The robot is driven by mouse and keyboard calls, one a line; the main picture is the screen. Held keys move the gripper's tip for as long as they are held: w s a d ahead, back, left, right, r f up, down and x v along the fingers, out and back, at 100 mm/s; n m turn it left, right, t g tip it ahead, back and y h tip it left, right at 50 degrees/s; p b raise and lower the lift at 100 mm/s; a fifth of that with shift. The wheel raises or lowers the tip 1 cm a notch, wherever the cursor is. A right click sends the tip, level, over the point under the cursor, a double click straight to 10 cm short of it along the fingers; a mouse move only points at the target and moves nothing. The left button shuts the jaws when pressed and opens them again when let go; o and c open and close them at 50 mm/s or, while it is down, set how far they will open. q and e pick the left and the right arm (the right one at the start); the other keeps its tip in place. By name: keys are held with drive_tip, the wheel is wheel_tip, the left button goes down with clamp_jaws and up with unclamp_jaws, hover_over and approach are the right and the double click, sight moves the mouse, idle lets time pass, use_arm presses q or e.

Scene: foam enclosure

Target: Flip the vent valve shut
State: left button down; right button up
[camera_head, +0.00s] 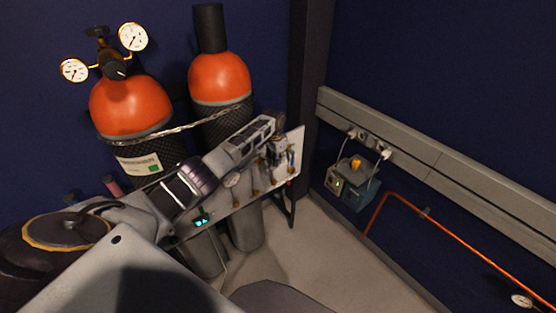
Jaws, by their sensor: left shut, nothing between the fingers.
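My left arm reaches in from the left across the view. My left gripper (279,150) is shut and empty in front of the right end of a pale valve panel (299,139). Several brass fittings (255,191) line the panel's lower part, with a small blue part (291,160) near its right end, close beside the gripper. I cannot tell which fitting is the vent valve or how its lever stands, because the gripper and arm cover much of the panel. My right gripper is out of view.
Two orange-topped cylinders (219,77) stand behind the panel, held by a chain (160,132). One carries two gauges (133,37). A small box device (354,184) sits by the right wall under a grey rail (440,165). An orange pipe (450,235) runs along that wall. Floor (320,255) is clear.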

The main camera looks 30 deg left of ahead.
sight(274, 169)
use_arm(q)
drive_tip(key=shift+f+b, duration=0.5)
drive_tip(key=shift+f, duration=0.45)
drive_tip(key=shift+s+a+f+g, duration=0.1)
drive_tip(key=shift+s+f+g, duration=0.1)
drive_tip(key=shift+f+g, duration=0.4)
drive_tip(key=shift+s+f+y+b, duration=0.15)
drive_tip(key=shift+f+y+b, duration=0.05)
drive_tip(key=shift+y+b, duration=0.15)
drive_tip(key=shift+s+a+f, duration=0.1)
drive_tip(key=shift+s+f, duration=0.05)
drive_tip(key=shift+f, duration=0.15)
drive_tip(key=shift+s+a+f+p, duration=0.3)
drive_tip(key=shift+s+f+p, duration=0.35)
drive_tip(key=shift+f, duration=0.25)
idle(0.4)
drive_tip(key=shift+w+r, duration=0.15)
drive_tip(key=shift+r, duration=5.85)
